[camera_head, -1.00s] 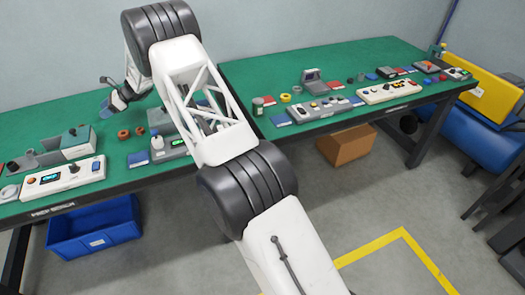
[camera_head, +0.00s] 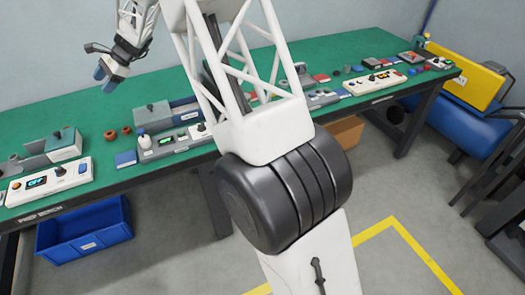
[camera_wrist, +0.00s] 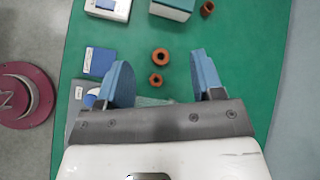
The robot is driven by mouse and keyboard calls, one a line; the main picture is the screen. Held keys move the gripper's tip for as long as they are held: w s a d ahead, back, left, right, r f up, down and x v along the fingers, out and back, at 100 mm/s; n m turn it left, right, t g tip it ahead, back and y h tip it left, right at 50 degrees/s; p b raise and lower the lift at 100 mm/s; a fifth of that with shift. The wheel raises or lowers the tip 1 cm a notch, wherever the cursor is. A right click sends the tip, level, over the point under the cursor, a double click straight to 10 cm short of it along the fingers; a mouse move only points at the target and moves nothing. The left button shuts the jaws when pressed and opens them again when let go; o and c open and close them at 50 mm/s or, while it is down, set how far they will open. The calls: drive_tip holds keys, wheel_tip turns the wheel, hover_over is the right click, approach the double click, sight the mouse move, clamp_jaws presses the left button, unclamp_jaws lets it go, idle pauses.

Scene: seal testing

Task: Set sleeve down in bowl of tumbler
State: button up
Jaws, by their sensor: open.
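Two orange-brown rings, a larger one (camera_wrist: 160,57) and a smaller one (camera_wrist: 156,79), lie on the green bench top; either may be the sleeve. In the head view they are the left ring (camera_head: 109,135) and the right ring (camera_head: 126,130). My gripper (camera_head: 104,74) is open and empty, above the bench and apart from the rings. In the wrist view its blue fingers (camera_wrist: 161,62) appear on either side of the rings. I cannot tell which thing is the tumbler, and its bowl is not clearly visible.
A lidded grey box with a blue trough (camera_head: 152,113), a display unit (camera_head: 170,141) and a blue square (camera_head: 125,159) surround the rings. A control panel (camera_head: 50,181) is at left. A brown cup (camera_wrist: 207,9) shows in the wrist view. A blue bin (camera_head: 84,232) stands on the floor.

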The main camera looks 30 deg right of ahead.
drive_tip(key=s+d+r+n+h, duration=0.2)
drive_tip(key=s+d+r, duration=0.3)
drive_tip(key=s, duration=0.4)
drive_tip(key=s+d+r+n+t+h, duration=0.1)
drive_tip(key=s+d+r+n, duration=0.15)
drive_tip(key=s+d, duration=0.55)
drive_tip(key=s+d+r+n+h, duration=0.2)
drive_tip(key=s+d+r, duration=0.25)
drive_tip(key=s, duration=0.65)
drive_tip(key=s+d+f+n+h, duration=0.1)
drive_tip(key=s+d, duration=0.3)
drive_tip(key=s, duration=0.7)
drive_tip(key=s+d+f+n+t+h, duration=0.1)
drive_tip(key=s+d+f+n+h, duration=0.1)
drive_tip(key=s, duration=0.9)
drive_tip(key=s+d+f+n+h, duration=0.1)
drive_tip(key=s+d+n+h, duration=0.1)
drive_tip(key=s+d, duration=0.5)
drive_tip(key=s+n, duration=0.1)
drive_tip(key=s, duration=0.2)
drive_tip(key=shift+s+f+t, duration=0.2)
drive_tip(key=shift+s+t, duration=0.2)
drive_tip(key=shift+o, duration=0.5)
drive_tip(key=shift+w, duration=0.1)
